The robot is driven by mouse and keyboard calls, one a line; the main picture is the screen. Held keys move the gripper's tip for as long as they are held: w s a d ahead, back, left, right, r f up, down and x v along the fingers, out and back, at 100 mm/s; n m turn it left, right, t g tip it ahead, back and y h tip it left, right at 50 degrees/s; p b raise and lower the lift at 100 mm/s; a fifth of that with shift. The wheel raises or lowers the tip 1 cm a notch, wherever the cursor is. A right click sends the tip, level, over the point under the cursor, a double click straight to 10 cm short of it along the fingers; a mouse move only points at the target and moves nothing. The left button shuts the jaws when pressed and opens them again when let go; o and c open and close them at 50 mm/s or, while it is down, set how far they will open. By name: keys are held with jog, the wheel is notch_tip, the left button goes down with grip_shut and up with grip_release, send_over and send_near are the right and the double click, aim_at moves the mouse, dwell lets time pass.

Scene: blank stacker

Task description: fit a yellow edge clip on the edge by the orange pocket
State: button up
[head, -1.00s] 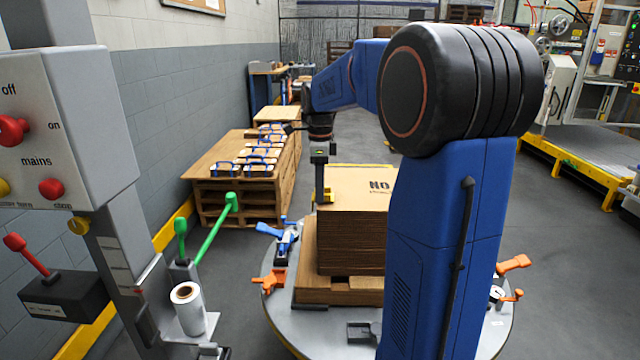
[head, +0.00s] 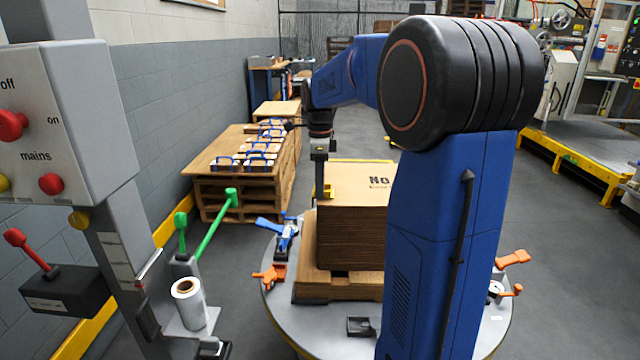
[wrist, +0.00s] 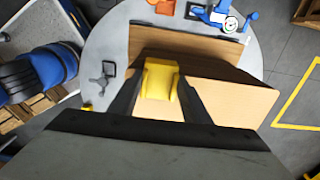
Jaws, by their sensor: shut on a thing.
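A yellow edge clip (head: 330,191) is held in my gripper (head: 320,187) at the upper left edge of the brown cardboard stack (head: 352,232). In the wrist view the clip (wrist: 160,80) sits between my two dark fingers, over the stack's edge. I cannot tell whether it touches the board. An orange part (head: 268,275) is on the turntable's left rim, beside a blue clamp (head: 271,226). An orange part also shows at the top of the wrist view (wrist: 164,6). I cannot tell which orange part is the pocket.
The stack stands on a wooden pallet (head: 310,284) on a round grey turntable (head: 300,332). More orange parts (head: 513,260) are on its right rim. Green levers (head: 215,218) and a control post (head: 115,250) stand at the left.

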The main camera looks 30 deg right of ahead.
jog(key=o, duration=1)
jog(key=shift+f, duration=0.1)
jog(key=shift+o, duration=0.2)
notch_tip(320, 180, up, 17)
jog(key=shift+r, duration=0.2)
jog(key=s+a+f+n+t, duration=0.1)
jog(key=s+a+f+n, duration=0.4)
jog(key=s, duration=0.3)
jog(key=s+a+f+n+t, duration=0.1)
jog(key=s+a+f+n, duration=0.2)
jog(key=s+a+n, duration=0.4)
jog(key=s+a+f+n+t, duration=0.1)
jog(key=s+a+f+n, duration=0.1)
jog(key=s+f+n, duration=0.4)
jog(key=s+a+f+n+t, duration=0.1)
jog(key=s+f+n, duration=0.5)
jog(key=s+f, duration=0.3)
jog(key=shift+s+a+f+n+t, duration=0.15)
jog(key=shift+a+f+n+t, duration=0.2)
jog(key=shift+a+n+t, duration=0.05)
